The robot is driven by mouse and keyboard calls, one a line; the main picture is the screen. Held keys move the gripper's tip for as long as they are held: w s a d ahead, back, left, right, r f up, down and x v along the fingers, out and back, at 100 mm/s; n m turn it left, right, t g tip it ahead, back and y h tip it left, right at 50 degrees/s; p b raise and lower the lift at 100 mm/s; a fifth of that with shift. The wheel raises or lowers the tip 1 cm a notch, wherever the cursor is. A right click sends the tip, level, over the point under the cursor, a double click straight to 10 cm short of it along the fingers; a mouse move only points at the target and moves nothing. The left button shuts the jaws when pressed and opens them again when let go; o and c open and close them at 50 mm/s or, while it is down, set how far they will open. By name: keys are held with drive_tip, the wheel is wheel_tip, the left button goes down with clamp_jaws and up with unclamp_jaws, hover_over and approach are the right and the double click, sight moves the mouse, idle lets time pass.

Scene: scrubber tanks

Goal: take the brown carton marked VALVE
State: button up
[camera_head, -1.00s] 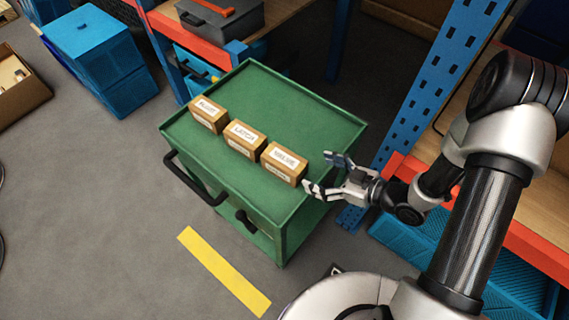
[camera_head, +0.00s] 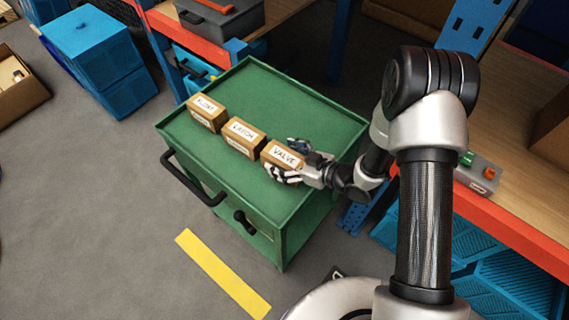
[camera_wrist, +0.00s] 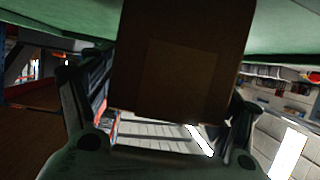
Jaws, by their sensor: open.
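The brown carton marked VALVE (camera_head: 284,154) stands on the green cart top (camera_head: 290,105), nearest the cart's right front corner of the three cartons. My gripper (camera_head: 291,161) is at its right end, with one finger on the far side and one on the near side. In the wrist view the carton's dark face (camera_wrist: 183,60) fills the upper middle, between the open fingers (camera_wrist: 165,110). I cannot tell whether the fingers touch it. The gripper hides part of the carton's lower front.
A carton marked LATCH (camera_head: 243,136) stands close to the left of VALVE, with a third carton (camera_head: 206,112) beyond it. The cart top behind them is clear. A blue rack post (camera_head: 469,22) and an orange-edged shelf (camera_head: 490,219) stand to the right.

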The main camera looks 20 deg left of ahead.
drive_tip(key=shift+c, duration=0.6)
drive_tip(key=c, duration=1.2)
